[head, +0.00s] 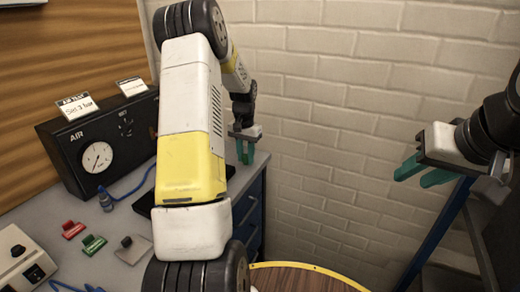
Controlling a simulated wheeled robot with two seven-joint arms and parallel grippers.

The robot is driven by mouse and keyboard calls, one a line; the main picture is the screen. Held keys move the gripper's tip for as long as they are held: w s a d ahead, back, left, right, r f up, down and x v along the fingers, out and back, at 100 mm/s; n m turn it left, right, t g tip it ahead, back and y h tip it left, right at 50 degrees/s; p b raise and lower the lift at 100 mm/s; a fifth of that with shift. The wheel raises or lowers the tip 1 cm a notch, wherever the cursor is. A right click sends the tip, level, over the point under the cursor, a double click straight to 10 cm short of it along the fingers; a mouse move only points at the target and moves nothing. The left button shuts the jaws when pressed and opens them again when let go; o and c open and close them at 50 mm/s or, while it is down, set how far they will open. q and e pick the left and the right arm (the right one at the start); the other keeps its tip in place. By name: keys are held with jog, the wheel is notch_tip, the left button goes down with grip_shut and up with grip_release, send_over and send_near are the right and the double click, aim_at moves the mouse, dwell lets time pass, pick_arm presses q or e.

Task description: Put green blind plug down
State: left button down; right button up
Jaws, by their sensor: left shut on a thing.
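My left gripper (245,152) hangs near the back right corner of the grey bench, fingers pointing down. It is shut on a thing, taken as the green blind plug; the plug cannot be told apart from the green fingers. My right gripper (422,174) is at the right, its two teal fingers apart and nothing seen between them. A green block (93,245) lies on the bench at the left, between a red block (73,230) and a grey block (131,249). I cannot tell whether these blocks are plugs or holders.
A black air panel (100,145) with a gauge stands at the back of the bench. A white box with dark switches (22,257) and blue hoses are at the left. My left arm hides the bench's middle. A round wooden top (300,278) shows at the bottom.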

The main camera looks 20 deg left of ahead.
aim_at(246, 156)
pick_arm(q)
jog(key=shift+f, duration=0.45)
jog(key=c, duration=1.1)
grip_release()
jog(key=s+d+r+t, duration=0.1)
jog(key=s+d+r, duration=0.1)
jog(key=r, duration=0.8)
jog(key=s+d+r, duration=0.2)
jog(key=r, duration=0.7)
jog(key=s+d+r+t, duration=0.1)
jog(key=s+d, duration=0.2)
jog(key=s, duration=0.5)
jog(key=s+d+r+t+h, duration=0.1)
jog(key=s+d, duration=0.3)
jog(key=s, duration=0.4)
jog(key=s+d+r+n+t+h, duration=0.1)
jog(key=s+d+r+t, duration=0.1)
jog(key=s, duration=0.6)
jog(key=shift+s+d+r+t, duration=0.2)
jog(key=shift+d+t, duration=0.1)
jog(key=shift+d, duration=0.3)
jog(key=shift+s+d+r+t, duration=0.1)
jog(key=shift+d+r+t, duration=0.15)
jog(key=shift+d, duration=0.35)
